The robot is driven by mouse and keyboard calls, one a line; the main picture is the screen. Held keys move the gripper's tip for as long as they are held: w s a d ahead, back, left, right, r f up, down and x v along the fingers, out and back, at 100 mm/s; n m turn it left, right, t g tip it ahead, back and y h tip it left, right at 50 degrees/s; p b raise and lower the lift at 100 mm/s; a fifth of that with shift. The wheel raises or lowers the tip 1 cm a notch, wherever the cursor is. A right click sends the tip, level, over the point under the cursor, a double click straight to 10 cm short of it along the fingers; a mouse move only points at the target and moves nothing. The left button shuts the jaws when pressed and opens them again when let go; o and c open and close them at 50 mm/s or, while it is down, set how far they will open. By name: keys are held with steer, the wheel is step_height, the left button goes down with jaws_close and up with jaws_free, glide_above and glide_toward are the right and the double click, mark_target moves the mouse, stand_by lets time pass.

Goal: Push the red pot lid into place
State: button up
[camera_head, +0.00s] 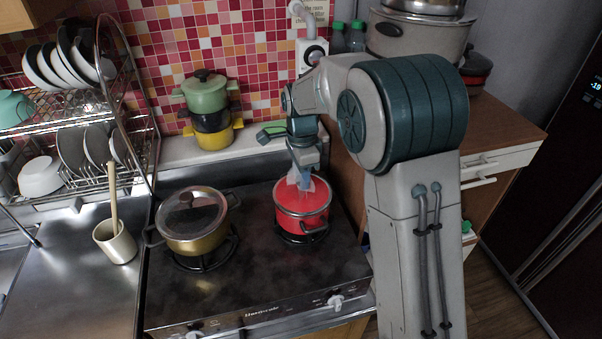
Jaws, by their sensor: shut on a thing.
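The red pot (301,221) stands on the right burner of the stove. Its top shows a red surface, which looks like the red pot lid (287,193), within a metal rim. My gripper (305,184) points down over the middle of the pot and is shut on the lid, near its centre. The fingers and wrist hide the knob and part of the lid's far side. I cannot tell from this view whether the lid sits level or flush on the rim.
A gold pot with a glass lid (193,219) stands on the left burner. A utensil crock (116,242) stands left of the stove (262,280). Stacked pots (206,111) stand on the ledge behind. A dish rack (75,130) is at left. The stove front is clear.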

steer(key=shift+f, duration=0.5)
steer(key=o, duration=1.1)
step_height(320, 180, up, 14)
steer(key=shift+f+b, duration=0.1)
steer(key=shift+b, duration=0.85)
steer(key=shift+s, duration=0.1)
steer(key=s+d+n+t, duration=0.2)
steer(key=s+d+n, duration=0.5)
steer(key=s+d, duration=0.5)
steer(key=s+d+f+n, duration=0.1)
steer(key=s+f+n, duration=0.1)
steer(key=s, duration=0.2)
steer(key=s+d+f+n+t, duration=0.1)
steer(key=s+f+n, duration=0.1)
steer(key=s, duration=0.3)
steer(key=s+d+f+n, duration=0.1)
steer(key=s+f+n, duration=0.1)
steer(key=s+n, duration=0.1)
steer(key=shift+s+d+f, duration=0.15)
steer(key=shift+s+d, duration=0.05)
steer(key=shift+s, duration=0.2)
steer(key=shift+s+d+f, duration=0.1)
steer(key=shift+s+d, duration=0.05)
steer(key=shift+s, duration=0.25)
